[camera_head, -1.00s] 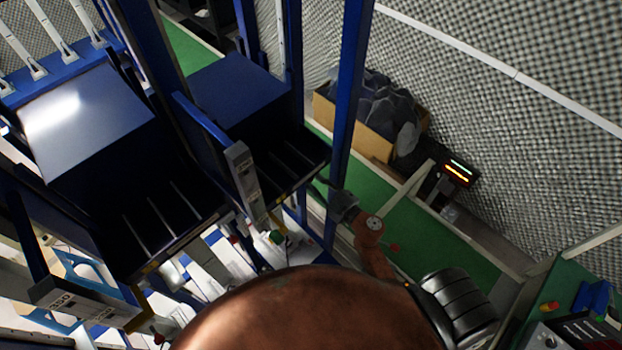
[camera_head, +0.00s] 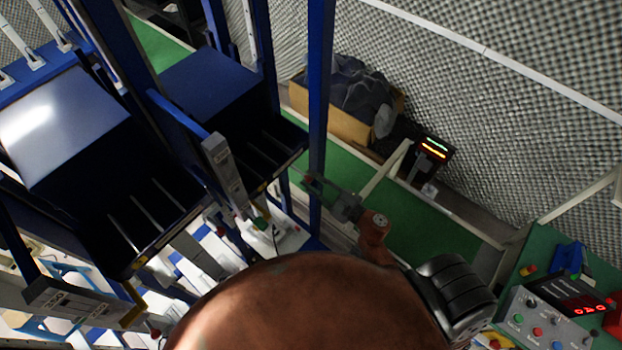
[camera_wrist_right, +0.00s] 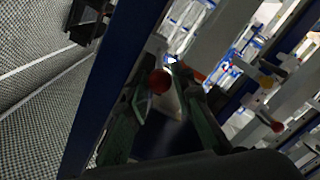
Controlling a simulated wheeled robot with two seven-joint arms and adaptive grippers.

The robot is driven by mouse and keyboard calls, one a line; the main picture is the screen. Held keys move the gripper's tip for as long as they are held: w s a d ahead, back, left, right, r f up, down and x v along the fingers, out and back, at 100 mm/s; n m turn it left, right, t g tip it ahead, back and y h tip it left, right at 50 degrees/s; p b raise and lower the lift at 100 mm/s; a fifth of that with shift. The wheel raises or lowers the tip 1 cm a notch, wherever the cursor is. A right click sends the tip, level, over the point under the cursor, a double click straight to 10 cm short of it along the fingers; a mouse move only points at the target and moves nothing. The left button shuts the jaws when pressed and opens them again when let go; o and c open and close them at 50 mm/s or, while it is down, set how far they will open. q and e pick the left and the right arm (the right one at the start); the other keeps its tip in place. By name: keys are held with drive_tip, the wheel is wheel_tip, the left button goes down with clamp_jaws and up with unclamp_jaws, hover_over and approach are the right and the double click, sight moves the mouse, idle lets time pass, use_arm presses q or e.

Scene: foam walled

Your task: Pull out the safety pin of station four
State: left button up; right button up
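My right gripper (camera_head: 325,190) is in the middle of the head view, beside the blue upright post (camera_head: 320,90). A small red knob shows at its fingertips. In the right wrist view, my right gripper (camera_wrist_right: 165,88) has its two dark green fingers spread. The red ball-shaped knob (camera_wrist_right: 159,82) shows between them, nearer the left finger. I cannot tell whether they touch. Another red knob (camera_wrist_right: 278,126) is farther right, and one (camera_head: 156,333) shows at the head view's bottom left. Station numbers are too small to read surely. My left gripper is not in view.
Blue bins (camera_head: 210,85) with grey label blocks (camera_head: 222,165) stand left of the post. A cardboard box (camera_head: 345,122) with dark contents is behind my right gripper. A control panel (camera_head: 545,325) with buttons and a red display is at the bottom right.

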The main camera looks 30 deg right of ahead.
drive_tip(key=shift+o, duration=0.3)
drive_tip(key=shift+s, duration=0.1)
drive_tip(key=shift+r, duration=0.1)
drive_tip(key=shift+s+d, duration=0.1)
drive_tip(key=shift+s, duration=0.1)
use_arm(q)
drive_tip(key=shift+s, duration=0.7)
use_arm(e)
drive_tip(key=v, duration=1.1)
drive_tip(key=shift+s, duration=0.3)
drive_tip(key=shift+d, duration=0.1)
